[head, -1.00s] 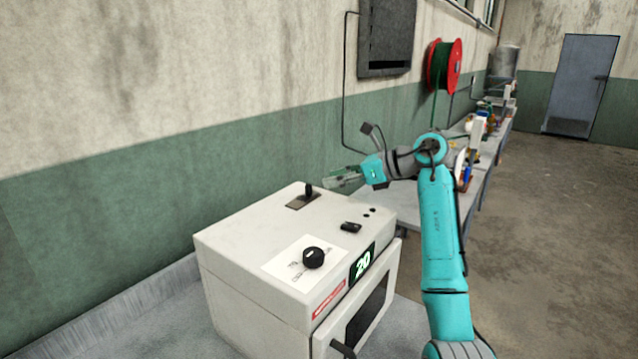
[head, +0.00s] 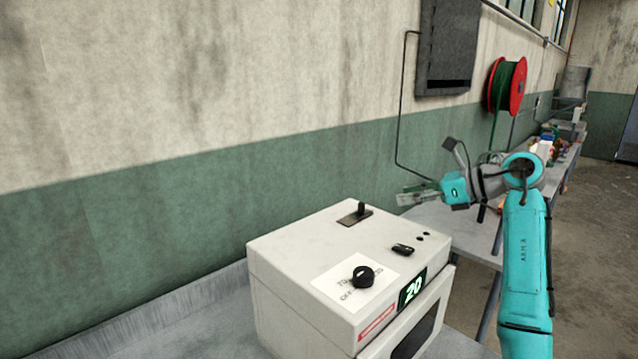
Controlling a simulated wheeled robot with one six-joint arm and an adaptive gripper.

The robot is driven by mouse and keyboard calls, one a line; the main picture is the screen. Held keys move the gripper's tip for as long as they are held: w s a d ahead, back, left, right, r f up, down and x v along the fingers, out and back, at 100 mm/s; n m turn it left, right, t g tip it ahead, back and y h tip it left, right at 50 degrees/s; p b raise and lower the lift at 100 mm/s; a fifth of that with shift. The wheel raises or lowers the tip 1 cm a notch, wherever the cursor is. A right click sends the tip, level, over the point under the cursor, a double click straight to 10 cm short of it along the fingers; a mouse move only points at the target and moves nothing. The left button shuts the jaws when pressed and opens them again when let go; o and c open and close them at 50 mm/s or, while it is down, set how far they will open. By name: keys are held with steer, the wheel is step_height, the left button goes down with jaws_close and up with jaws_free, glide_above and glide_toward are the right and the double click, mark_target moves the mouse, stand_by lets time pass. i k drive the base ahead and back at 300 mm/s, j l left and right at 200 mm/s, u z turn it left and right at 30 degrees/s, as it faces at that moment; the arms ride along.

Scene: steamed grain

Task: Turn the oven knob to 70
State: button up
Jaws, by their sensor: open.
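The oven (head: 300,265) is a white box on a grey bench in the head view. Its round black knob (head: 363,277) sits on a white label (head: 338,285) on the top, near the front. The label's markings are too small to read fully. My gripper (head: 404,199) is open and empty. It is above and beyond the oven's back right corner in the picture, pointing left, apart from the knob.
A black lever (head: 361,210) stands up on the oven's top towards the back, and a small black switch (head: 402,250) lies right of it. A dark wall box (head: 446,48) and a red hose reel (head: 508,84) hang on the wall. A bench with several items runs along the wall.

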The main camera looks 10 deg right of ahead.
mark_target(363, 276)
steer(key=k+l, duration=0.2)
steer(key=l, duration=0.2)
steer(key=k+l, duration=0.2)
steer(key=l, duration=0.15)
steer(key=k+l, duration=0.2)
steer(key=l, duration=0.2)
